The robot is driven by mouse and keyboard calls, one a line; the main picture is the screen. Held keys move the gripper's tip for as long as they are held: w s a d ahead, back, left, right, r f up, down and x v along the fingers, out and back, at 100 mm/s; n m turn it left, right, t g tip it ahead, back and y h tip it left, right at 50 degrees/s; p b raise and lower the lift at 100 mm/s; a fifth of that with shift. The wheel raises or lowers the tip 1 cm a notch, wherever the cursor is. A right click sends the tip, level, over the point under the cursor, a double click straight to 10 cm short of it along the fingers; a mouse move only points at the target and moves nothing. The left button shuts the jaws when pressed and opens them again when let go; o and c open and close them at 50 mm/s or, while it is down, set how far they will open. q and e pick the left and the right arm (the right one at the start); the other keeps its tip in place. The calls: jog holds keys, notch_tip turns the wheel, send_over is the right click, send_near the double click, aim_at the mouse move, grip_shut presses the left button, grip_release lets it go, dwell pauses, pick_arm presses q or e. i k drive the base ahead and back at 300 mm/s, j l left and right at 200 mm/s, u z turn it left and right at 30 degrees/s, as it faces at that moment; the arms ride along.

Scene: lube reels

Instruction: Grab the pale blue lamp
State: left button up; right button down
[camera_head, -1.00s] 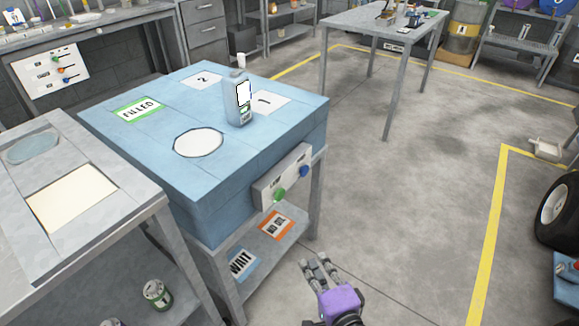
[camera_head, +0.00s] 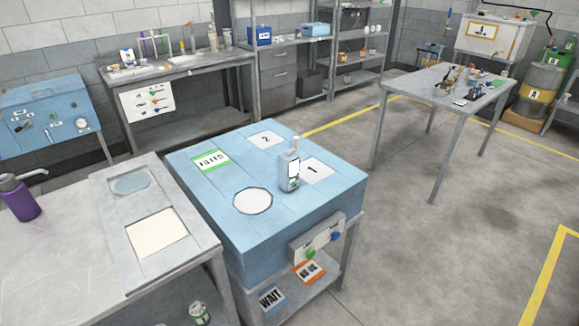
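I cannot make out a pale blue lamp in the head view. The closest pale bluish object is a grey-blue bottle (camera_head: 289,170) with a white cap and a label, upright on the blue-topped table (camera_head: 215,210) near the card marked 1. Neither of my grippers shows in this frame.
The blue table also bears a white disc (camera_head: 253,201), a card marked 2 (camera_head: 266,140) and a green-edged sign (camera_head: 211,161). A grey bench (camera_head: 70,240) with a purple bottle (camera_head: 20,200) stands left. A small table (camera_head: 415,88) stands back right. Open floor (camera_head: 430,250) lies right.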

aim_at(288, 166)
jog(key=i+l+u, duration=0.2)
jog(key=i+l, duration=0.15)
jog(key=l, duration=0.3)
jog(key=i+l+u, duration=0.1)
jog(key=l, duration=0.25)
jog(key=i, duration=0.1)
